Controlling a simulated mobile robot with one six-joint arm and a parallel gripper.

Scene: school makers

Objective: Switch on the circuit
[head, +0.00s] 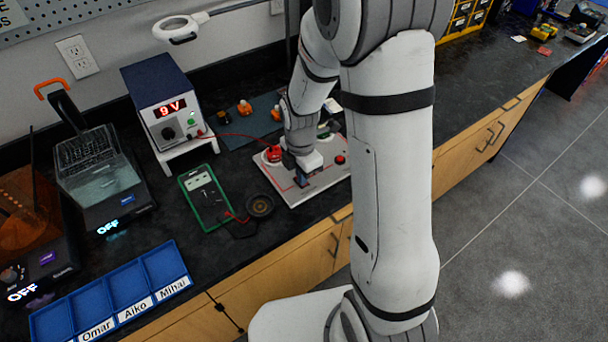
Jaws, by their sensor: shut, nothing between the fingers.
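The circuit board (318,189) is a pale panel on the dark bench, partly hidden behind my arm. It carries a red part (272,153) at its left and a red round part (340,159) at its right. My gripper (302,181) is shut and empty, pointing down over the middle of the board. It hides what lies beneath it, and I cannot tell whether it touches the board. A red wire runs from the power supply (163,100), which reads 9 V, to the board.
A green multimeter (205,197) and a small round dark dish (260,206) lie left of the board. A blue tray (112,291) labelled Omar, Aiko and Mihai sits at the front left. Two devices reading OFF stand at the left. A lamp-like ring (178,28) hangs by the wall.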

